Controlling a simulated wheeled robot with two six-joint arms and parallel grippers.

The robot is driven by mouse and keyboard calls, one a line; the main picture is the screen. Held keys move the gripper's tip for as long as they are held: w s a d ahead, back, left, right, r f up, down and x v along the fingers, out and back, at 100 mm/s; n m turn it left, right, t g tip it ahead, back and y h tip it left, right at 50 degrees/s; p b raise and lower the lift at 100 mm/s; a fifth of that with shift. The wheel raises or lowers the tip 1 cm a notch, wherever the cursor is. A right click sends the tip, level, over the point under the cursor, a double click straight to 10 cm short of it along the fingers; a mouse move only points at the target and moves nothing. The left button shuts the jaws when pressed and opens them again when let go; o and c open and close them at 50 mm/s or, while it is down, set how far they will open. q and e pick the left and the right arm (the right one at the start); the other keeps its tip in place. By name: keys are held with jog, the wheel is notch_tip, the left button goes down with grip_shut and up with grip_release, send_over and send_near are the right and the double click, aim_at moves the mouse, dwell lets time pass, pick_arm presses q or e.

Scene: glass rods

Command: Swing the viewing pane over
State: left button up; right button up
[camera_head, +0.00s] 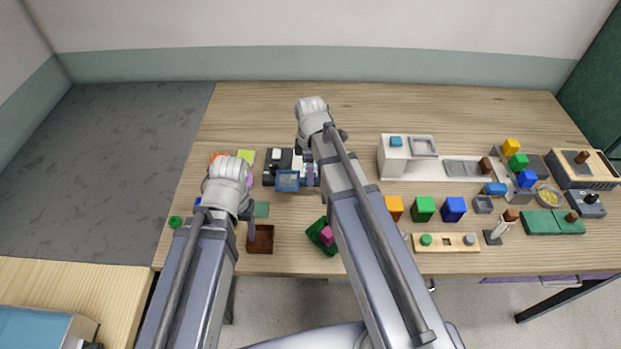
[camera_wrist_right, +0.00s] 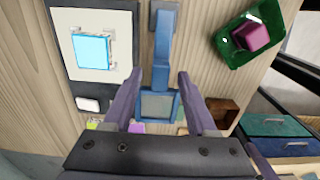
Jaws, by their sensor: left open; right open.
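The viewing pane (camera_head: 288,182) is a small blue-framed square with a greyish see-through middle. In the right wrist view the pane (camera_wrist_right: 157,105) sits at the end of a blue arm (camera_wrist_right: 163,45) that runs to a grey block. Beside it is a white plate (camera_wrist_right: 70,18) with a bright light-blue square (camera_wrist_right: 92,49) in a metal holder. My right gripper (camera_wrist_right: 160,95) is open, one finger on each side of the blue arm and frame; contact cannot be told. My left gripper (camera_head: 241,214) is to the left of the pane, over the table; its fingers are mostly hidden.
A green tray with a magenta block (camera_head: 326,236) and a brown box (camera_head: 260,240) lie near the front edge. A white unit (camera_head: 405,155), coloured cubes and other small devices fill the right side. The back strip of the table is clear.

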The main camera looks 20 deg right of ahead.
jog(key=shift+f, duration=0.15)
jog(key=shift+c, duration=0.2)
grip_shut()
dwell(1.2)
